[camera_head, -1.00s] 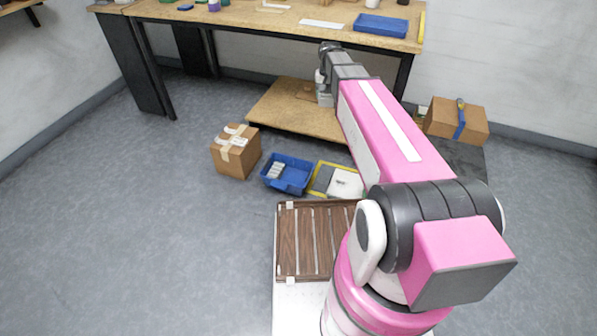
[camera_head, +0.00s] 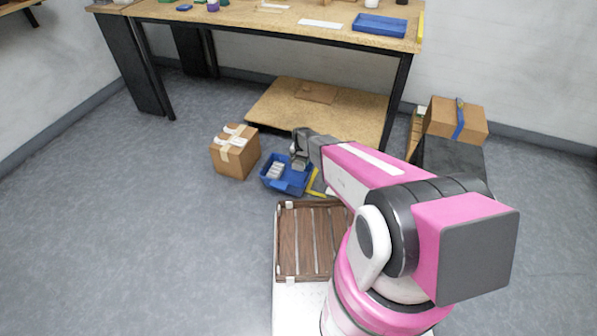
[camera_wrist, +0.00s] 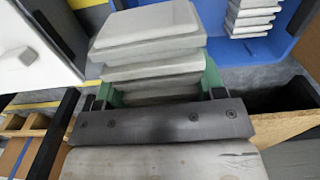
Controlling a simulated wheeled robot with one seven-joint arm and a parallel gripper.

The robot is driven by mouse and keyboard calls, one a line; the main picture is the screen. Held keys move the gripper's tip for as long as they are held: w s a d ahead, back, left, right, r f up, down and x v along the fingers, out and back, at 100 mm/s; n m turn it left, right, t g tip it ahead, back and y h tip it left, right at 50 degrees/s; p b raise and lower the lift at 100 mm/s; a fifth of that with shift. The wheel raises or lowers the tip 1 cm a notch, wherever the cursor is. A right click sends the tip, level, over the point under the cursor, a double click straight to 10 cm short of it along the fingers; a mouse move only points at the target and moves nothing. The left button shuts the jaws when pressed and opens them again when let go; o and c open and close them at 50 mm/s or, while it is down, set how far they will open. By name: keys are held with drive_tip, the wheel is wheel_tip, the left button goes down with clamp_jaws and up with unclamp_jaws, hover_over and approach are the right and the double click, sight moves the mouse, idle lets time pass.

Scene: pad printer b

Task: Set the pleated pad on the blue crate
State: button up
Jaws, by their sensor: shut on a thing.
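The pleated pad (camera_wrist: 150,45), a pale grey stack of ribbed layers, is held by my gripper (camera_wrist: 160,92) in the wrist view. Green parts show at both sides of the pad. In the head view my gripper (camera_head: 300,148) is over the back right part of the blue crate (camera_head: 270,184), with the pad a small pale shape below it. The blue crate (camera_wrist: 225,48) also fills the upper right of the wrist view. The held pad appears above and beside its edge; the exact height cannot be told.
Another pale ribbed stack (camera_wrist: 250,15) lies in the blue crate. A taped cardboard box (camera_head: 235,152) stands left of the crate. A yellow-edged container (camera_head: 316,186) is right of it, partly hidden by my arm. A brown slatted tray (camera_head: 300,240) lies nearer. Floor at left is clear.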

hover_over(298, 183)
wheel_tip(298, 183, down, 7)
drive_tip(key=shift+d, duration=0.15)
drive_tip(key=shift+r, duration=0.1)
drive_tip(key=shift+f, duration=3.1)
drive_tip(key=shift+f, duration=0.9)
drive_tip(key=o, duration=0.6)
drive_tip(key=shift+o, duration=0.2)
drive_tip(key=shift+r, duration=0.15)
